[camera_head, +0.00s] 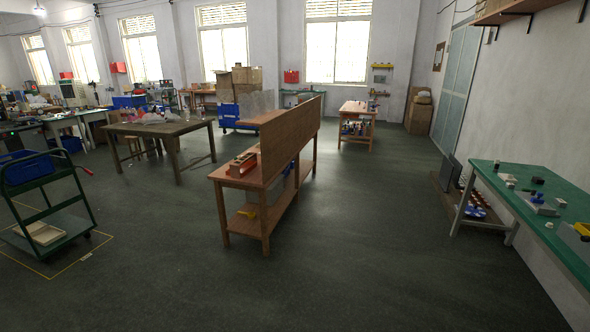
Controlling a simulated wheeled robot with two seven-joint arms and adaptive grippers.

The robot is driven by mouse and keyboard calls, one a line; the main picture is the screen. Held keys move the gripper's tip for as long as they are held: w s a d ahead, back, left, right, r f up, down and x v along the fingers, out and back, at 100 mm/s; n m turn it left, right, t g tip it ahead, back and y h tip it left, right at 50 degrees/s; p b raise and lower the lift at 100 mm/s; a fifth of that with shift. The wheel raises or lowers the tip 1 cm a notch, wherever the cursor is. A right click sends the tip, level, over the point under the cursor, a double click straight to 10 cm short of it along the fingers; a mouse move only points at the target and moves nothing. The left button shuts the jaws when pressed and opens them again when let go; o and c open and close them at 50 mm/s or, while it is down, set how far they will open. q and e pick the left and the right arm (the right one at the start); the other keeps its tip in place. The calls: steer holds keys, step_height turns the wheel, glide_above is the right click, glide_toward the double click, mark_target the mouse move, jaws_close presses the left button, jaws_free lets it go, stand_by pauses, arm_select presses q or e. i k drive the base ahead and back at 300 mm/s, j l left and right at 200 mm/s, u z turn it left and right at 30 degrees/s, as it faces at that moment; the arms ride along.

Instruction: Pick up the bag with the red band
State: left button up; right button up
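I cannot make out a bag with a red band for certain. Pale, crumpled, bag-like items (160,118) lie on the dark wooden table (195,124) at the middle left, too small to tell a band on them. A small reddish or pink spot shows near them. Neither of my grippers is in view.
A wooden bench (248,183) with an upright board (292,138) stands in the middle. A green cart (62,212) is at the left, a green-topped table (528,207) at the right, a small wooden table (358,108) farther back. The floor in front (330,270) is clear.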

mark_target(260, 109)
steer(key=i, duration=3.55)
steer(key=z, duration=0.35)
